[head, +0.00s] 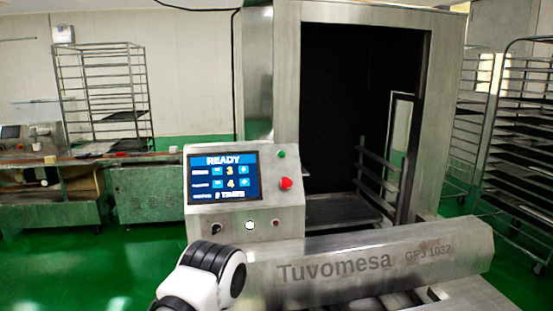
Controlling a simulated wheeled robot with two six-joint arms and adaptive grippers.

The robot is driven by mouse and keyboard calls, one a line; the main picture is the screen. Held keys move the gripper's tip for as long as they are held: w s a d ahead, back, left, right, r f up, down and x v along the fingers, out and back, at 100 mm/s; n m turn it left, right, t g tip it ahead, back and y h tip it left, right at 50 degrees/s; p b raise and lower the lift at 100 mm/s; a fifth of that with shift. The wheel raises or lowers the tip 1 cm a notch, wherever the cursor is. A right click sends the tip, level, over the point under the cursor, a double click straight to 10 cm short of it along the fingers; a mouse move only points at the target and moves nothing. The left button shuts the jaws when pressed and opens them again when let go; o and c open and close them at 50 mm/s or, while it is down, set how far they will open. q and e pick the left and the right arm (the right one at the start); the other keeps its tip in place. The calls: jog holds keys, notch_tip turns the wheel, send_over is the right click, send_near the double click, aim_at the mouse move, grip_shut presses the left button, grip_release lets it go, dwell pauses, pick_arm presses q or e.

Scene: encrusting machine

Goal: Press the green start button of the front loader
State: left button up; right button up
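The green button (281,154) is a small round button at the upper right of the grey control panel (197,219), in the head view. The panel is on the front of the steel machine, left of its open chamber. Its blue screen (223,178) reads READY and shows the numbers 3 and 4. A larger red button (286,183) is below the green one. A white and black part of my own arm shows at the bottom, below the panel and apart from the green button in the picture. Neither gripper shows.
A steel housing marked Tuvomesa (450,262) extends across the front, lower right of the panel. The dark chamber (335,100) stands open behind it. Wire racks (100,80) stand at the back left and the right (525,130). Green floor is clear at left.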

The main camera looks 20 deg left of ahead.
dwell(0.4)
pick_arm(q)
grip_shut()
